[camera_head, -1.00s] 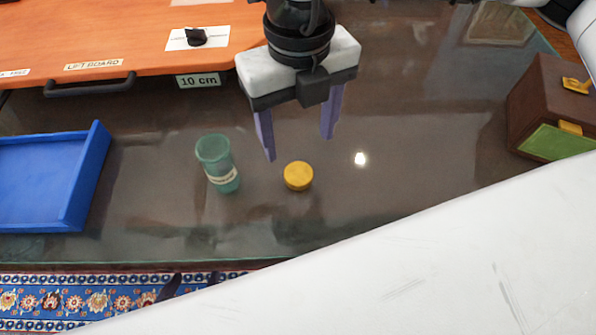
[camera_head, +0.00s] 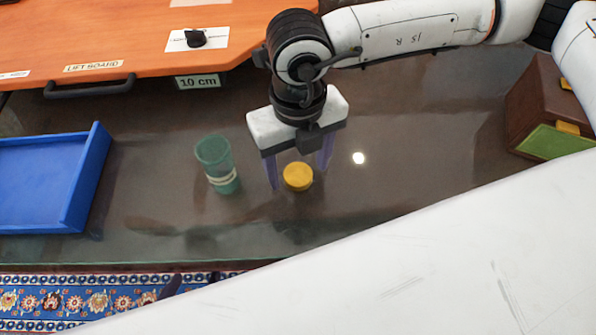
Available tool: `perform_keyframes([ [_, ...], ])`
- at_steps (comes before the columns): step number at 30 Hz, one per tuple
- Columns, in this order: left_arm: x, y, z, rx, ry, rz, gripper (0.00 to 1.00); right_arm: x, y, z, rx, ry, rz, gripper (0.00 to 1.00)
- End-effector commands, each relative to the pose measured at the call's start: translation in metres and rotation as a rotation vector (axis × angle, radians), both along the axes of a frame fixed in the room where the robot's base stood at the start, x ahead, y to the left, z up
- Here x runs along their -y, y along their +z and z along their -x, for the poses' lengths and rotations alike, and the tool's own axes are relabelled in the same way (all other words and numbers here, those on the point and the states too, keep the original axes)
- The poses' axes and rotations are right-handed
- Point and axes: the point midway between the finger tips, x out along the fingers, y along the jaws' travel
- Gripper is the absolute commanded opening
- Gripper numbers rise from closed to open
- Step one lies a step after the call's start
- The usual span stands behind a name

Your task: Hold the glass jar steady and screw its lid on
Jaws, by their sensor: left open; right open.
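The green-tinted glass jar (camera_head: 217,165) stands upright on the dark glossy table, its mouth open and a pale label on its side. The round yellow lid (camera_head: 298,177) lies flat on the table to the jar's right, apart from it. My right gripper (camera_head: 300,178) is open and low over the lid, with one purple finger on each side of it; I cannot tell whether they touch it. My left gripper (camera_head: 190,284) is mostly hidden behind a white link of mine; only dark fingertips show over the patterned rug.
A blue tray (camera_head: 97,180) is at the left. An orange lift board (camera_head: 130,40) with a black handle and a "10 cm" sign lies at the back left. A brown box (camera_head: 535,95) with a green panel stands at the right. Table between lid and box is clear.

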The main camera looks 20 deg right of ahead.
Motion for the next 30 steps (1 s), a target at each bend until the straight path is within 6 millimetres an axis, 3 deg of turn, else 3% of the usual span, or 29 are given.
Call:
perform_keyframes([
  [12,-0.0009,-0.0006,-0.0001,-0.001,0.001,-0.001,0.60,-0.0002,-0.0073,-0.0001,0.001,0.001,-0.001,0.63],
  [13,-0.0009,-0.0006,-0.0002,-0.001,0.001,-0.002,0.60,-0.0003,-0.0072,-0.0001,0.001,0.001,-0.001,0.62],
  [21,-0.0012,-0.0009,-0.0001,-0.001,0.001,-0.002,0.60,-0.0003,-0.0070,-0.0001,0.001,0.001,-0.001,0.19],
  [30,-0.0017,-0.0009,-0.0003,-0.001,0.000,-0.003,0.60,-0.0006,-0.0006,-0.0007,0.003,0.001,-0.002,0.19],
])
